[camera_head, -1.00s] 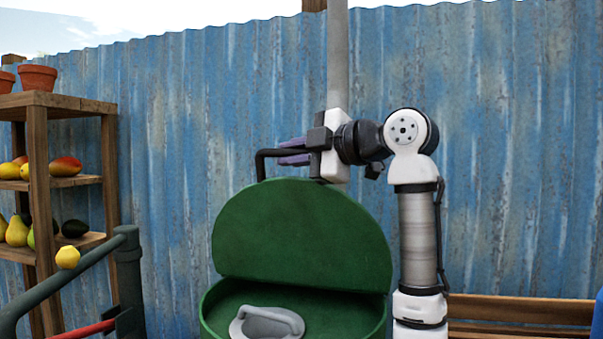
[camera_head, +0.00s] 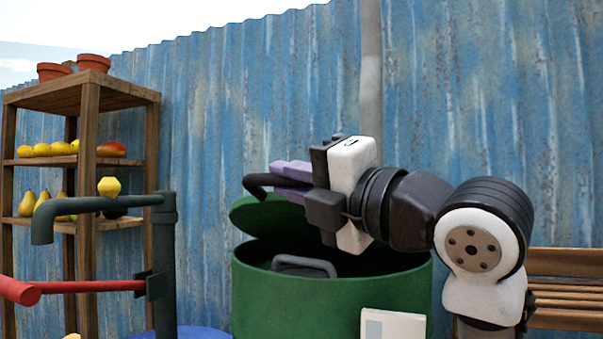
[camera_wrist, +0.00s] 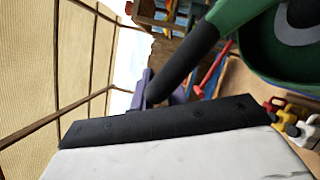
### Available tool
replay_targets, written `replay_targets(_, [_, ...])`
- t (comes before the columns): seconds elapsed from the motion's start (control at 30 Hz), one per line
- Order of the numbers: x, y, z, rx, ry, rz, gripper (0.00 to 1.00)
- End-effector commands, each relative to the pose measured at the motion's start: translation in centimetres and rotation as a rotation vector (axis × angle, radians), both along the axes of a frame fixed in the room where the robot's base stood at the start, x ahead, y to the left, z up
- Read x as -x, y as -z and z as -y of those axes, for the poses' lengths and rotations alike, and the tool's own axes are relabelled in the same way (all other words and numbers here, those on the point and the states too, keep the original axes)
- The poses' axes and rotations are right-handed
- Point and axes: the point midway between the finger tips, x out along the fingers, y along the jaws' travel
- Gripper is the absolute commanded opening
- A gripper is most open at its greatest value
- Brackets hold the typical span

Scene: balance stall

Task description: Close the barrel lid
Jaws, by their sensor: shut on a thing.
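The green barrel (camera_head: 300,300) stands in the lower middle of the head view. Its green lid (camera_head: 262,217) is hinged and tilted partly open, with a dark gap above the rim. A black bar handle (camera_head: 262,184) sticks up from the lid. My gripper (camera_head: 289,172) is shut on this handle with its purple fingers, above the lid's left part. The wrist view also shows the handle (camera_wrist: 188,62) and part of the green lid (camera_wrist: 238,12) at upper right. My gripper and wrist hide the lid's right part. A grey handled object (camera_head: 304,264) shows inside the barrel.
A wooden shelf (camera_head: 88,93) with fruit and pots stands at left. A dark green pump (camera_head: 164,240) with a red lever (camera_head: 90,286) stands left of the barrel. A white panel (camera_head: 392,325) is at the barrel's front right. A wooden bench (camera_head: 570,262) stands at right.

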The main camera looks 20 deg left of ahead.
Motion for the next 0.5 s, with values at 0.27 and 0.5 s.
replay_targets(0.27, [1.0, 3.8, 0.0, 0.000, 0.002, -0.007, 0.00])
replay_targets(0.5, [1.3, 4.6, 0.0, 0.000, 0.002, -0.011, 0.00])
